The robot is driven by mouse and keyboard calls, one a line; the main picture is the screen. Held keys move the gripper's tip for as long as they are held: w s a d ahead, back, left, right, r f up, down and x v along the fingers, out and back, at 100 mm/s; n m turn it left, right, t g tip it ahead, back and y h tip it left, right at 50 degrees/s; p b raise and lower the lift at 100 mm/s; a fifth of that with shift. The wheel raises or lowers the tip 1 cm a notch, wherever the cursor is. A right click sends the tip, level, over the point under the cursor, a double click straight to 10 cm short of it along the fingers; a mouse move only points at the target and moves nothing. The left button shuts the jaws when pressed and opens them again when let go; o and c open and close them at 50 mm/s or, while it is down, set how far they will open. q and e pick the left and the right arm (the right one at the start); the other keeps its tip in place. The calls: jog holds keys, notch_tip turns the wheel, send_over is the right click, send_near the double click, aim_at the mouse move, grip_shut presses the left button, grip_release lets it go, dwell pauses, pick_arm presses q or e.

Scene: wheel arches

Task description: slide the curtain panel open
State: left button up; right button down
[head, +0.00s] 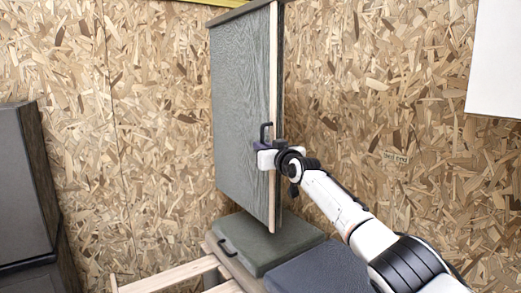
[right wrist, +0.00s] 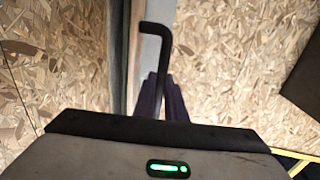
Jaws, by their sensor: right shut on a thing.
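The curtain panel (head: 240,110) is a tall grey-green board with a pale wood edge, hanging upright in the middle of the head view. A black hooked handle (head: 265,130) stands at its right edge. The handle also shows in the right wrist view (right wrist: 163,55), rising from between my dark fingers. My right gripper (head: 264,146) reaches in from the lower right and is shut on the handle, close against the panel's edge. It also shows in the right wrist view (right wrist: 163,98). The gripper hides the handle's lower part. My left gripper is not in view.
A grey-green cushion (head: 265,242) with a black handle lies below the panel on a wooden frame (head: 170,277). A darker cushion (head: 318,270) is beside it. A dark cabinet (head: 25,190) stands at the left. A white box (head: 497,60) is at the upper right. Chipboard walls stand behind.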

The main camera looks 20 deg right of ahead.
jog(key=shift+a+r, duration=0.1)
jog(key=shift+r, duration=0.2)
jog(key=c, duration=2.1)
grip_release()
jog(key=shift+w+f, duration=0.15)
jog(key=shift+f, duration=0.1)
pick_arm(q)
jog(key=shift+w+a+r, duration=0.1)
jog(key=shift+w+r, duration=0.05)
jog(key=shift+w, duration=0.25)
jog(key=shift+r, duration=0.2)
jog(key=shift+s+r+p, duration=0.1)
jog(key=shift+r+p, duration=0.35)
jog(key=shift+p, duration=0.6)
pick_arm(e)
jog(key=s+d, duration=0.1)
jog(key=s, duration=0.9)
